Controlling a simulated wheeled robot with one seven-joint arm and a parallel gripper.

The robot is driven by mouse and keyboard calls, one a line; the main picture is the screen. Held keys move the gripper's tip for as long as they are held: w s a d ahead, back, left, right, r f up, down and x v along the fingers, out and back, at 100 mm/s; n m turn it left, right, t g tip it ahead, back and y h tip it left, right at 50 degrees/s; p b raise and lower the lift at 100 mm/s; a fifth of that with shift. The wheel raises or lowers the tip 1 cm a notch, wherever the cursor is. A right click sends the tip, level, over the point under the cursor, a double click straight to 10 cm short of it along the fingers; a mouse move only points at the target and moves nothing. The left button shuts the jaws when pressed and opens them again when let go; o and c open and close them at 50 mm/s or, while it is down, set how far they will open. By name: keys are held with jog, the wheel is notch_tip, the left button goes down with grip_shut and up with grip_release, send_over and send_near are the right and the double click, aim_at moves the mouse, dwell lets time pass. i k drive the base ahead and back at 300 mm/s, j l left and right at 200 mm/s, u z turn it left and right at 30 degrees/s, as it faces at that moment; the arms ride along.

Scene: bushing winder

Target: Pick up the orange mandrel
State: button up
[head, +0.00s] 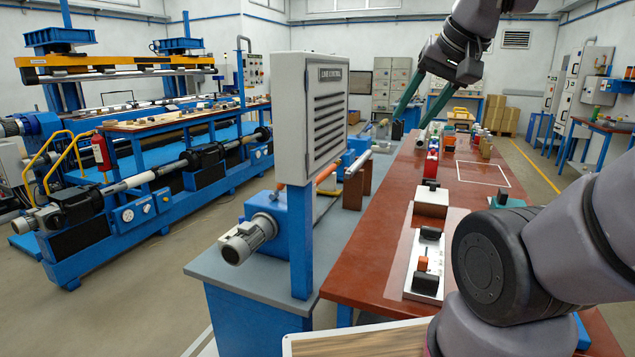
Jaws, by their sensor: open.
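An orange cylinder (327,173), which looks like the mandrel, lies along the blue and grey winding machine on the near side of the red table. Its near part is hidden behind the grey line control box. My gripper (410,119) hangs from my arm at the upper right of the head view. Its two long green fingers point down and left and stand apart, with nothing seen between them. In the picture the fingertips are above and right of the orange cylinder, clearly apart from it. How far they are in depth I cannot tell.
The grey line control box (312,115) on its blue post stands before the machine. The red table (372,255) carries a white fixture (410,292) with a small orange part (422,264), a white block (431,204) and several small items. A white-outlined square (484,174) is clear.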

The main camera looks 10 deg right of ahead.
aim_at(325, 173)
jog(key=u, duration=0.35)
jog(key=j+u, duration=0.15)
jog(key=u, duration=0.6)
jog(key=i+j+u, duration=0.2)
jog(key=i+j, duration=0.3)
jog(key=j, duration=0.25)
jog(key=i+j+u, duration=0.15)
jog(key=i+j, duration=0.4)
jog(key=i+j+u, duration=0.15)
jog(key=i, duration=0.45)
jog(key=i+j+u, duration=0.15)
jog(key=i, duration=0.5)
jog(key=i+l+z, duration=0.2)
jog(key=i+z, duration=0.75)
jog(key=i, duration=0.2)
jog(key=i+j+z, duration=0.25)
jog(key=i+z, duration=0.25)
jog(key=i+l+z, duration=0.1)
jog(key=i+z, duration=0.65)
jog(key=i, duration=0.15)
jog(key=i+j+z, duration=0.2)
jog(key=i+z, duration=0.2)
jog(key=i+j+z, duration=0.4)
jog(key=i+l+z, duration=0.15)
jog(key=z, duration=0.25)
jog(key=i+z, duration=0.55)
jog(key=z, duration=0.25)
jog(key=i+z, duration=0.2)
jog(key=z, duration=0.2)
